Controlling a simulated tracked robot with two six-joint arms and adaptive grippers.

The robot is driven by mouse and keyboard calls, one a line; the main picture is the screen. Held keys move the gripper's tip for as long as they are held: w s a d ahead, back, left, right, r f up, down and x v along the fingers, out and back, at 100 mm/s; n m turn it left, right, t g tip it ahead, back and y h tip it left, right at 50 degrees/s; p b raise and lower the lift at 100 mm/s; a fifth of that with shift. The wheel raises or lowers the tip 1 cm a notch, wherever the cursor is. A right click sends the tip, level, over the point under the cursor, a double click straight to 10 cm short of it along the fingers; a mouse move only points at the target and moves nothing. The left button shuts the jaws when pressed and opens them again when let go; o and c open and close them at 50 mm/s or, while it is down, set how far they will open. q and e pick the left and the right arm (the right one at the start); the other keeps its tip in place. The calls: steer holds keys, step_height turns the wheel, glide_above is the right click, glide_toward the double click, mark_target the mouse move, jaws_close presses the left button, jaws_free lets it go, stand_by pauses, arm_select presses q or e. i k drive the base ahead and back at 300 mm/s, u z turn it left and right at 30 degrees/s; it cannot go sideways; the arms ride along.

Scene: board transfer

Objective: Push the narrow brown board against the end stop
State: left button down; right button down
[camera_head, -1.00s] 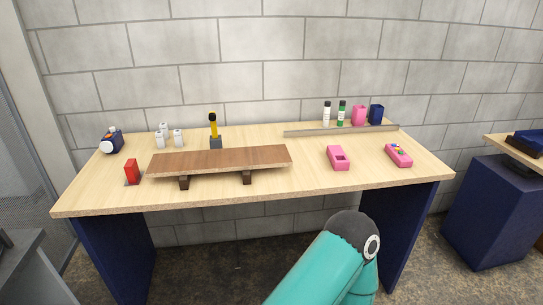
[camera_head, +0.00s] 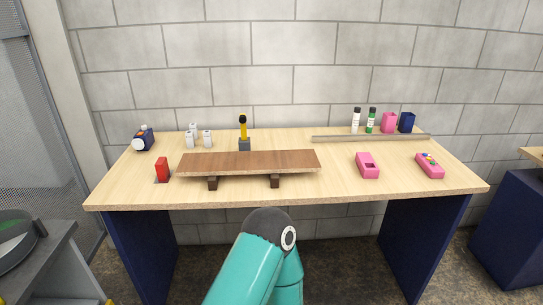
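The narrow brown board (camera_head: 248,162) lies flat on two dark supports, one at the left (camera_head: 213,183) and one at the right (camera_head: 275,181), on the light wooden table. A red upright block (camera_head: 162,169) on a dark base stands just left of the board's left end, with a small gap between them; it looks like the end stop. No gripper is in view. A teal link of my own arm shows at the bottom centre, in front of the table, and does not touch the board.
The table (camera_head: 330,190) has free room right of the board. A pink box (camera_head: 367,165) and a pink device (camera_head: 430,165) lie at the right. A grey rail (camera_head: 370,137), bottles and cups stand behind. A yellow-handled tool (camera_head: 243,132), white pots (camera_head: 191,138) and a blue item (camera_head: 143,138) stand at the back left.

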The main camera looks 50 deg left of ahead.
mark_target(294, 161)
steer(key=u, duration=0.6)
steer(key=i, duration=1.05)
